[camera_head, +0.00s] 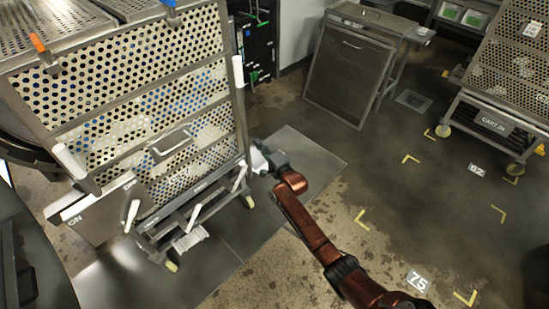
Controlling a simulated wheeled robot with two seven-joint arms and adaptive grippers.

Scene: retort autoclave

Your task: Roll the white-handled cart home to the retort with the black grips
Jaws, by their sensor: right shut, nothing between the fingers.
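The white-handled cart (168,75) stands at left, a tall metal frame with perforated panels. Its white handles include an upright one (238,72) at the right post and a slanted one (70,161) at the left post. More white handles sit low on the frame. My right gripper (262,158) is shut and empty beside the cart's lower right side; whether it touches the cart I cannot tell. My left gripper is not in view. A dark curved rim (22,143) shows behind the cart at the left edge; I cannot tell if it belongs to the retort, and no black grips are clear.
Yellow corner marks and number plates "62" (477,170) and "75" (419,281) lie on the floor. The floor at middle right is open.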

